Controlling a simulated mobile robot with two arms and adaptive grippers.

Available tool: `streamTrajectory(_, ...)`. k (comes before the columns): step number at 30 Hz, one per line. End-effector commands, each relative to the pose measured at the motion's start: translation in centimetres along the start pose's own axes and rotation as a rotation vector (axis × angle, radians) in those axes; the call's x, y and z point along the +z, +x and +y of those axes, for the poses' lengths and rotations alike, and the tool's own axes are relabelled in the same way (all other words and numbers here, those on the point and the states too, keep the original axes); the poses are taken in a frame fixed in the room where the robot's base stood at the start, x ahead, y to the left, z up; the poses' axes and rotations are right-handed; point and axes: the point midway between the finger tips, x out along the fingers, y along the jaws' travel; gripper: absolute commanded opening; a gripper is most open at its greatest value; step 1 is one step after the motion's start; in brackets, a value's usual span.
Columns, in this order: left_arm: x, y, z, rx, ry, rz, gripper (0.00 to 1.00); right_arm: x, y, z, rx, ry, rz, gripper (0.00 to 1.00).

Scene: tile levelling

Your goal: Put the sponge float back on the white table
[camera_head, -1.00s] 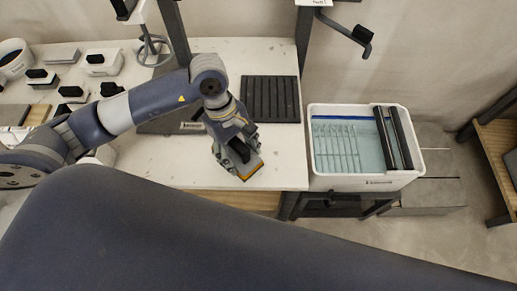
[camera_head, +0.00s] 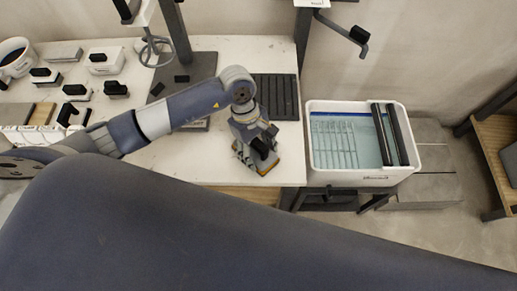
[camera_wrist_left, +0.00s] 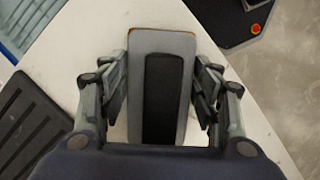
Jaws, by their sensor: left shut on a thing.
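The sponge float (camera_head: 267,170) has a grey plate, a black handle and an orange-yellow sponge edge. My left gripper (camera_head: 256,152) is shut on it, over the front right part of the white table (camera_head: 205,165). In the left wrist view the float (camera_wrist_left: 143,75) lies lengthwise between the two fingers (camera_wrist_left: 160,90), with white table (camera_wrist_left: 85,40) around it. I cannot tell whether the sponge touches the tabletop. My right gripper is not in view.
A black ribbed tray (camera_head: 276,97) lies behind the gripper. A white water tub (camera_head: 345,182) with dark rollers stands just right of the table. Several black-handled tools and a bucket (camera_head: 15,60) occupy the table's left. White tabletop is free left of the float.

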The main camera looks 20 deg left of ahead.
Motion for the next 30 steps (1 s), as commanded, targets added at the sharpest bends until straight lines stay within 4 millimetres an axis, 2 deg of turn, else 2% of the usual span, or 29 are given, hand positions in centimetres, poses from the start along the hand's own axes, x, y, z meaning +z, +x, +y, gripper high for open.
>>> streamTrajectory(1, -0.1, 0.3, 0.0, 0.001, 0.001, 0.0, 0.23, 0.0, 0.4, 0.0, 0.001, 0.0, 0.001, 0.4)
streamTrajectory(2, -0.1, 0.3, 0.0, 0.0, 0.0, 0.0, 0.6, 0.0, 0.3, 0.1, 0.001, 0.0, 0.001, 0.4)
streamTrajectory(4, 0.0, 0.2, 0.0, 0.0, 0.0, 0.0, 0.76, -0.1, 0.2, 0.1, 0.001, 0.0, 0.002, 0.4)
streamTrajectory(5, 0.0, 0.2, 0.0, 0.0, 0.0, 0.0, 0.78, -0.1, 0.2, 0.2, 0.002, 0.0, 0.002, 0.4)
streamTrajectory(14, 0.0, 0.1, 0.0, 0.0, 0.0, 0.0, 0.78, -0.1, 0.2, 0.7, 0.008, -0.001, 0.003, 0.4)
streamTrajectory(19, 0.0, -0.5, 0.1, 0.003, 0.0, 0.001, 0.78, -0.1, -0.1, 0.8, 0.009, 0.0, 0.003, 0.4)
streamTrajectory(23, -0.1, -2.7, 0.1, 0.005, 0.001, 0.002, 0.78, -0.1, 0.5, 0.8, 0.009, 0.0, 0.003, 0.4)
streamTrajectory(30, -0.1, -8.0, 0.1, 0.005, 0.001, 0.002, 0.78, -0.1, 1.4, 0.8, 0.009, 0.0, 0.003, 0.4)
